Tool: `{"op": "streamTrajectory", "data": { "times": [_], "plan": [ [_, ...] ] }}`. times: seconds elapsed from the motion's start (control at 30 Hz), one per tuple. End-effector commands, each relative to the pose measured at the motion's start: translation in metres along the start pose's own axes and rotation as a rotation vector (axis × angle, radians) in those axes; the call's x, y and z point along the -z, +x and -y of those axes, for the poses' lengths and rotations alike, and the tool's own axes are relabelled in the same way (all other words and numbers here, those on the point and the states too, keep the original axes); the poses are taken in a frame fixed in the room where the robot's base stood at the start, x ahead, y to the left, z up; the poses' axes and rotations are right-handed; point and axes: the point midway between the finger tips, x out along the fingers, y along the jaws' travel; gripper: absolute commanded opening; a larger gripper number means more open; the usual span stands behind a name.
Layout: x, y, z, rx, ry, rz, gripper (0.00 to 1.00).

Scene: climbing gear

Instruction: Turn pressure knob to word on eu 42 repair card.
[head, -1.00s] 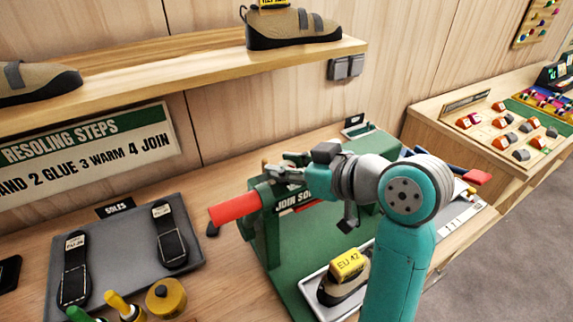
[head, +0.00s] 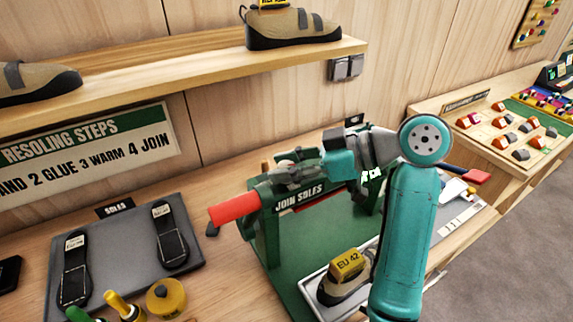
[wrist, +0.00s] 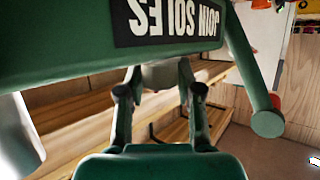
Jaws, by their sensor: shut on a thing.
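The green press (head: 262,235), labelled JOIN SOLES, stands on the bench. My gripper (head: 285,176) is at the top of its beam. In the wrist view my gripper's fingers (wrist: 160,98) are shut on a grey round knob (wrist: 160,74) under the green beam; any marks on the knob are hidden. A tan shoe (head: 338,290) with a yellow EU 42 card (head: 349,265) stands on a pale tray below the beam. No other word on the card is readable.
A red-handled lever (head: 235,207) sticks out left of the press. A grey tray (head: 120,245) with black soles, a yellow round pot (head: 166,298) and yellow-handled tools (head: 122,307) lie to the left. A wooden shelf (head: 180,65) with shoes hangs above.

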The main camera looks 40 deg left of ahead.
Motion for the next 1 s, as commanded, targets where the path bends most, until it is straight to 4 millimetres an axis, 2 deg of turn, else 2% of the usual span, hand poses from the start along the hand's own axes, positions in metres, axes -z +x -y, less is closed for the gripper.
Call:
{"op": "streamTrajectory", "data": {
  "times": [0.33, 0.37, 0.43, 0.47, 0.8, 1.0],
  "plan": [
    [-0.001, 0.0, 0.0, 0.002, 0.002, 0.003, 0.0],
    [-0.001, 0.0, 0.0, 0.002, 0.002, 0.003, 0.4],
    [-0.001, 0.0, 0.0, 0.002, 0.002, 0.002, 0.57],
    [-0.001, 0.0, 0.0, 0.002, 0.002, 0.002, 0.61],
    [-0.001, -0.002, 0.0, 0.0, 0.001, 0.001, 0.61],
    [-0.001, -0.026, -0.001, -0.003, 0.001, 0.0, 0.61]
  ]
}}
